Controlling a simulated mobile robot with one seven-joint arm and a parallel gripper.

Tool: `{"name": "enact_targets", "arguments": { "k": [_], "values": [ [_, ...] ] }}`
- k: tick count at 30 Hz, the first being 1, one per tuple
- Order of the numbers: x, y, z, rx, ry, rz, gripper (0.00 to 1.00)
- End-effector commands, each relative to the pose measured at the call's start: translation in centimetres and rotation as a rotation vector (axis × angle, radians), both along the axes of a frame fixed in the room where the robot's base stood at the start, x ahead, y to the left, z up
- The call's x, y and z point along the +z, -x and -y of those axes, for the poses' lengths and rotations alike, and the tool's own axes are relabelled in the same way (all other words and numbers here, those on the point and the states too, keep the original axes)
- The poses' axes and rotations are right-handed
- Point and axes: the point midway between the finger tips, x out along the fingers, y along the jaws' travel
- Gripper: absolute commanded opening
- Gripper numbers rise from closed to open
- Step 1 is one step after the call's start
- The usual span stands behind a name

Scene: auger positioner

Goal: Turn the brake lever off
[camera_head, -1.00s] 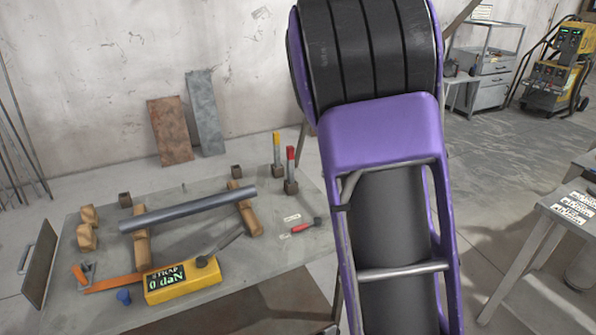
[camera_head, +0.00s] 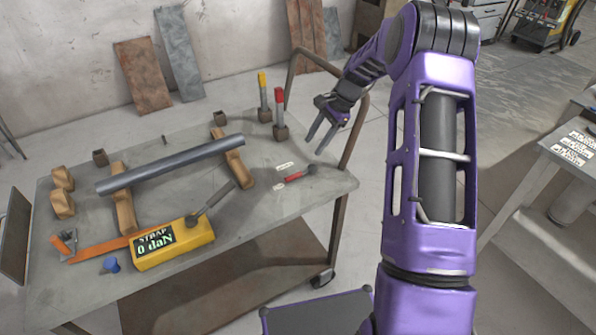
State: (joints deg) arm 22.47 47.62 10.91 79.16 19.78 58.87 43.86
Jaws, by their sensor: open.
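Two upright levers stand at the back right of the grey cart table. One has a red grip (camera_head: 279,98) and the other, just behind it to the left, a yellow grip (camera_head: 262,82). Each rises from a small brown block. I cannot read which one is the brake lever. My gripper (camera_head: 315,147) is open and empty, its two fingers pointing down and left. In the picture it is to the right of the red-gripped lever, apart from it, near the table's right edge.
A steel tube (camera_head: 172,164) rests on wooden blocks. A yellow strap box (camera_head: 173,243) reading 0 daN, an orange strap (camera_head: 110,248) and a red-handled tool (camera_head: 298,174) lie on the table. The cart's bent handle (camera_head: 350,135) rises behind my gripper.

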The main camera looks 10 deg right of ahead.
Motion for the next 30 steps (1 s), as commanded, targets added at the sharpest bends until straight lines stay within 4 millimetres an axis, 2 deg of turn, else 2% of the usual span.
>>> {"name": "enact_targets", "arguments": {
  "k": [1,6,15,21,30],
  "values": [
    [-1.3,0.0,-0.6,0.002,-0.001,-0.003,0.52],
    [-4.7,-0.2,-2.2,0.002,-0.001,-0.003,0.52],
    [-9.7,-0.5,-4.4,-0.001,0.000,-0.001,0.52],
    [-11.2,-0.7,-5.2,0.000,0.002,0.001,0.52],
    [-11.4,-0.7,-5.3,-0.001,0.002,0.001,0.52]
  ]
}}
